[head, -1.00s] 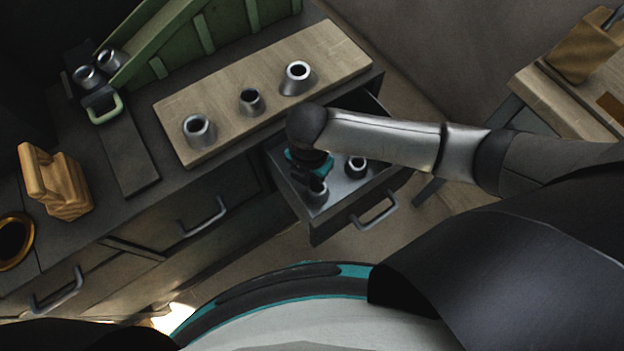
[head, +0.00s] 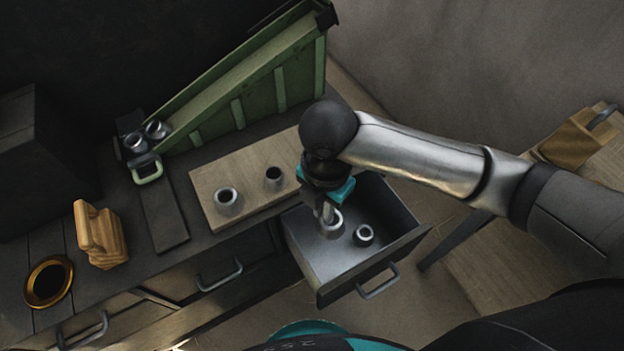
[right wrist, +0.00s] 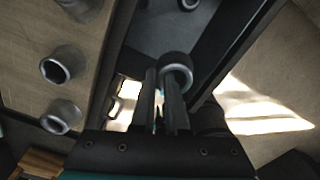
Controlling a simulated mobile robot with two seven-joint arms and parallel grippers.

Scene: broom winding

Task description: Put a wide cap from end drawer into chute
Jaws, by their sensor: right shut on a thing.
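The end drawer (head: 376,268) is pulled out, below the right end of the counter. My right gripper (head: 328,212) is shut on the wall of a grey metal wide cap (head: 330,227) and points down over the drawer. In the right wrist view the held cap (right wrist: 176,68) shows at the fingertips. Another metal cap (head: 364,235) sits in the drawer, to the right of the held one. The green sloping chute (head: 255,92) stands at the back of the counter, high end at right. My left gripper is not in view.
A wooden board (head: 210,180) carries metal caps (head: 227,200) between drawer and chute; my arm covers its right end. Two caps (head: 155,130) sit at the chute's low end. A wooden block (head: 98,236) and a brass ring (head: 48,282) are at left.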

